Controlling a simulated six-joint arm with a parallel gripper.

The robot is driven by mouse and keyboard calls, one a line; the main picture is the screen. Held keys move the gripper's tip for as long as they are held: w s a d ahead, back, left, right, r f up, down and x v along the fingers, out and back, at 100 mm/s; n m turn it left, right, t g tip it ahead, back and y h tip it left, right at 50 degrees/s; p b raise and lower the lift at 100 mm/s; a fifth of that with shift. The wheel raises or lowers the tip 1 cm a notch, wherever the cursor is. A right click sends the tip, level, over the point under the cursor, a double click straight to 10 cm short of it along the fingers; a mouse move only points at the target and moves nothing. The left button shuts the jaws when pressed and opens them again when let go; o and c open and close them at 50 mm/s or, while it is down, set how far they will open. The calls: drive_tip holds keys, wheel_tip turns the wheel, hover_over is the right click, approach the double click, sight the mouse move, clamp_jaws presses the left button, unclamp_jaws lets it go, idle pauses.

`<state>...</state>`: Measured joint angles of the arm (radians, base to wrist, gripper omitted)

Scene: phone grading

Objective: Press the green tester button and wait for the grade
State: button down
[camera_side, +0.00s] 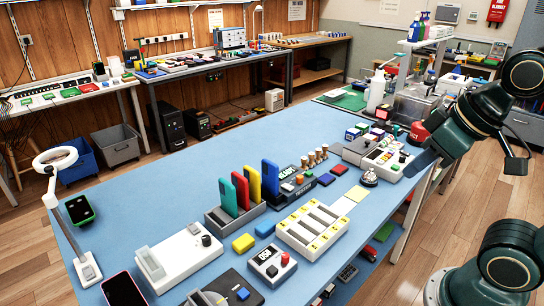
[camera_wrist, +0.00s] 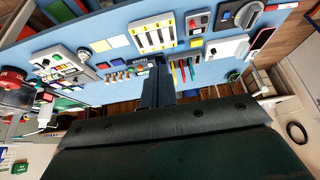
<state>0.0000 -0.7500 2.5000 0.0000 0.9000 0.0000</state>
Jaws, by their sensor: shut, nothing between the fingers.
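A dark box with a green READY display (camera_side: 287,172) stands mid-bench, with a small orange piece (camera_side: 300,179) on its front. It also shows small in the wrist view (camera_wrist: 138,67). A white console (camera_side: 384,157) with a screen and several small coloured buttons stands at the right side of the bench. I cannot tell for sure which button is the green tester button. My gripper (camera_side: 421,164) is shut and empty at the bench's right edge, beside the white console and apart from the READY box.
A rack of upright coloured phones (camera_side: 236,215) stands left of the READY box. A white slotted tray (camera_side: 312,225) lies in front. A silver bell (camera_side: 369,177) and a red stop button (camera_side: 419,132) are near my gripper.

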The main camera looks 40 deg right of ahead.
drive_tip(key=shift+w, duration=0.1)
idle(0.6)
drive_tip(key=m+t+y, duration=0.1)
drive_tip(key=m+t, duration=0.3)
drive_tip(key=m, duration=0.4)
hover_over(309, 174)
wheel_tip(309, 174, down, 17)
drive_tip(key=shift+s+d+r, duration=0.2)
drive_tip(key=shift+s+d, duration=0.1)
drive_tip(key=shift+d, duration=0.05)
drive_tip(key=shift+f, duration=0.15)
drive_tip(key=shift+f, duration=4.25)
